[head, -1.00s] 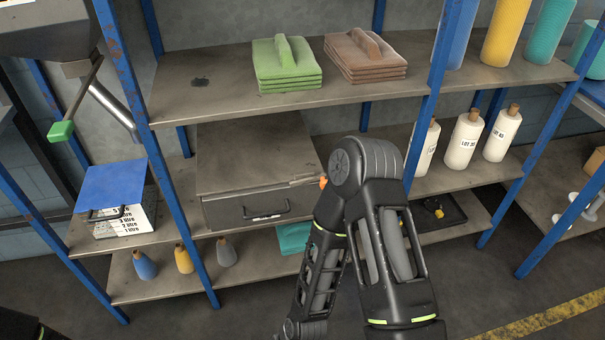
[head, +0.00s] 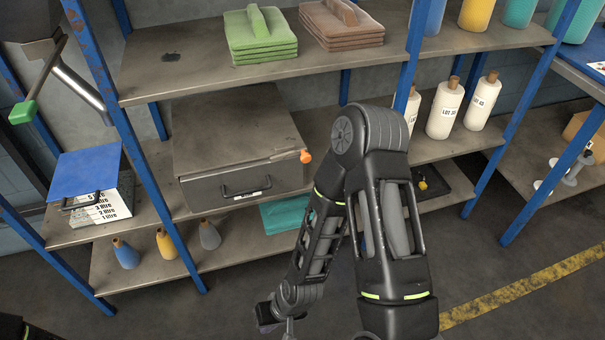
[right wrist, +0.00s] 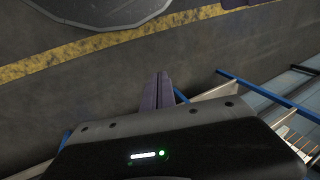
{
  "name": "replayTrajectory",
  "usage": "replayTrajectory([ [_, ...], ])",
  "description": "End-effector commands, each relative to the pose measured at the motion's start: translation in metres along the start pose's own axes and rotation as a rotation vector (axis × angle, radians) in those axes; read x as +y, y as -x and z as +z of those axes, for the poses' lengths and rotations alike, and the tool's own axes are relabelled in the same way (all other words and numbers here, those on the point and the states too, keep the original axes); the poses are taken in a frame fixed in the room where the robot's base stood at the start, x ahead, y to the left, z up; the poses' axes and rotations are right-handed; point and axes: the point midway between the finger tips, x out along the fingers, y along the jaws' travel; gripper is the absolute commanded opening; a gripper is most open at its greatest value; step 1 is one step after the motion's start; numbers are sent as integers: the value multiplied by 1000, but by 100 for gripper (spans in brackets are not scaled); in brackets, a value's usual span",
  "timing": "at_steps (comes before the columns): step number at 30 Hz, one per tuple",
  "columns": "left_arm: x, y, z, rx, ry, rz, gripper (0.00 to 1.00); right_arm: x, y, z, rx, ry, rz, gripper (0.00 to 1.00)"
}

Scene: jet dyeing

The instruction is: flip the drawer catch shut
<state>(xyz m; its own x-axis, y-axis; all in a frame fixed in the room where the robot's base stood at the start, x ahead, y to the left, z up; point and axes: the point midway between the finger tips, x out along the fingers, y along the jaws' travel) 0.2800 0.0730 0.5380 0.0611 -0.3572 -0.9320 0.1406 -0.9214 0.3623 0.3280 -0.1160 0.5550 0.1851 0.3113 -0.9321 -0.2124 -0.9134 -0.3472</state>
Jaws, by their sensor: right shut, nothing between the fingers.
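A grey metal drawer unit (head: 240,148) sits on the middle shelf, with a black handle (head: 245,190) and a small label on its front. The orange tip of the drawer catch (head: 305,156) shows at the upper right corner of the front; whether the catch is shut I cannot tell. My right arm stands in front of the shelf, to the right of the drawer. My right gripper is low, clear of the drawer and catch. In the right wrist view its fingers (right wrist: 158,92) are together and empty, over the floor. My left gripper is not in view.
Blue posts (head: 108,120) frame the shelving. Green cloths (head: 260,37) and brown cloths (head: 342,25) lie above the drawer. White bottles (head: 445,110) stand right of my arm. A blue-topped box (head: 88,180) stands left.

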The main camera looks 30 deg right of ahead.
Motion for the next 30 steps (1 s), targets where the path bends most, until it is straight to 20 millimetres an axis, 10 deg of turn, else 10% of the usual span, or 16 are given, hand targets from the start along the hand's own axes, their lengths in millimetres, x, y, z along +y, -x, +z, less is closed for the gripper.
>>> replayTrajectory([
  [5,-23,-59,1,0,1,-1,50,66,1,-102,274,97,45,0],
  [12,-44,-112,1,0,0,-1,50,147,88,-220,631,823,365,0],
  [21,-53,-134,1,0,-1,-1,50,168,189,-265,650,1790,953,0],
  [30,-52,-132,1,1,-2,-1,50,142,205,-268,458,2453,1315,0],
])
